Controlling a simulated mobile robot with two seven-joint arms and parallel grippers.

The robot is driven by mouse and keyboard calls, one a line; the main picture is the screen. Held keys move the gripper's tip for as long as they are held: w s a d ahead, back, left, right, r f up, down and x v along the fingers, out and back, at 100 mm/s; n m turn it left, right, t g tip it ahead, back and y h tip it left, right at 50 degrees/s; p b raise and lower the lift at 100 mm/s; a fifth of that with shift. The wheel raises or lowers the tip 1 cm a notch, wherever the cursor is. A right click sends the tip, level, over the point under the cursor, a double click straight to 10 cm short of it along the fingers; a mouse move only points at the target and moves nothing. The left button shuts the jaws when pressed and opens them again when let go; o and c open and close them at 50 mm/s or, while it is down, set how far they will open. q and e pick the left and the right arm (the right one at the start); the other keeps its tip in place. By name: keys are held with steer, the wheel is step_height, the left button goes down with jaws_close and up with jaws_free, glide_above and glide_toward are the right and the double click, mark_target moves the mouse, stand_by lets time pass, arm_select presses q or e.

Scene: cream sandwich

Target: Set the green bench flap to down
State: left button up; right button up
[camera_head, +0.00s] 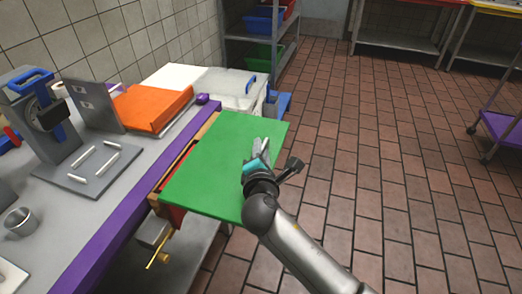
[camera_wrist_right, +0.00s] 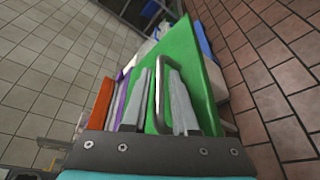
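The green bench flap (camera_head: 215,160) sticks out level from the purple-edged bench, over the floor. It also fills the middle of the right wrist view (camera_wrist_right: 192,60), where a grey metal handle (camera_wrist_right: 158,92) stands on it. My right gripper (camera_head: 260,148) is over the flap's right side. In the wrist view its two fingers (camera_wrist_right: 160,105) stand apart with the handle between them, and they do not look closed on it. Whether a finger touches the handle is hard to tell. My left gripper is not in view.
The bench (camera_head: 110,215) at left carries an orange board (camera_head: 150,107), a grey press-like device (camera_head: 45,130) and a metal cup (camera_head: 20,222). A yellow-ended lever (camera_head: 160,258) sits below the flap. Brick-coloured floor (camera_head: 370,150) lies open to the right.

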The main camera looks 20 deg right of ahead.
jaws_close()
stand_by(1.4)
